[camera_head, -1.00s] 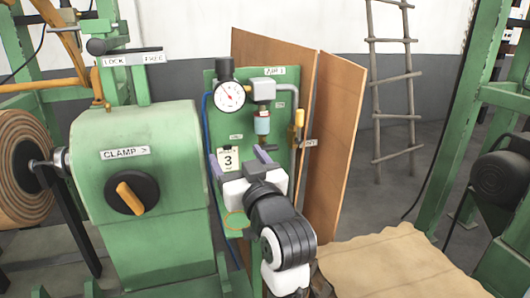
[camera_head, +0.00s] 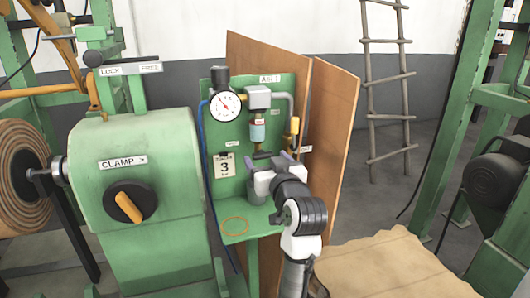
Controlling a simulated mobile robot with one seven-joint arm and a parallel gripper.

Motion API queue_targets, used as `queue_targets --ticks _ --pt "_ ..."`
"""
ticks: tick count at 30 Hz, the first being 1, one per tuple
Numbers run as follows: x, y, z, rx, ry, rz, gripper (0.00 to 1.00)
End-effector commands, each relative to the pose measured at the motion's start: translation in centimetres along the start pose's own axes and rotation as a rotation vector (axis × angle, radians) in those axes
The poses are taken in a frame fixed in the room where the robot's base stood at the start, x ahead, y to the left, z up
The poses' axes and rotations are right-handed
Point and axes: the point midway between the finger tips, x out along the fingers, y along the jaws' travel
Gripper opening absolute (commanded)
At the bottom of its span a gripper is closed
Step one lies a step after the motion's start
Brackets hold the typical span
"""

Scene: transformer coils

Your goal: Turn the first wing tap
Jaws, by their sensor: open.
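A small black wing-shaped handle (camera_head: 263,155) sits below the pale blue cylinder (camera_head: 258,131) on the green panel; it looks like a wing tap. My gripper (camera_head: 268,160) is open in front of the panel, its purple fingers pointing up and away at about the handle's height. One finger shows to the left and one to the right of the handle. I cannot tell whether either touches it. A yellow-orange handle (camera_head: 295,126) stands on the pipe to the right, apart from my gripper. My white gripper body and arm hide the panel's lower right part.
A pressure gauge (camera_head: 225,105) and a card marked 3 (camera_head: 224,167) are on the panel. A green shelf (camera_head: 238,236) with an orange ring mark juts out below. The green clamp housing (camera_head: 137,160) stands close left, brown boards (camera_head: 332,130) right.

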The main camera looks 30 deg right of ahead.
Motion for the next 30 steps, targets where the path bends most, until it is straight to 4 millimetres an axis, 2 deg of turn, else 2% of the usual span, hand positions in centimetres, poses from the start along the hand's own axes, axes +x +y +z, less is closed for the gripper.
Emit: queue_targets --ticks 6,16,26,30 --pt "2.0 0.0 -0.1 0.001 0.001 0.000 0.75" --pt "2.3 0.0 0.0 0.000 0.001 0.001 0.73" --pt "2.2 0.0 0.0 0.000 0.001 0.000 0.30" --pt "2.2 0.0 0.0 -0.004 0.001 0.001 0.30"
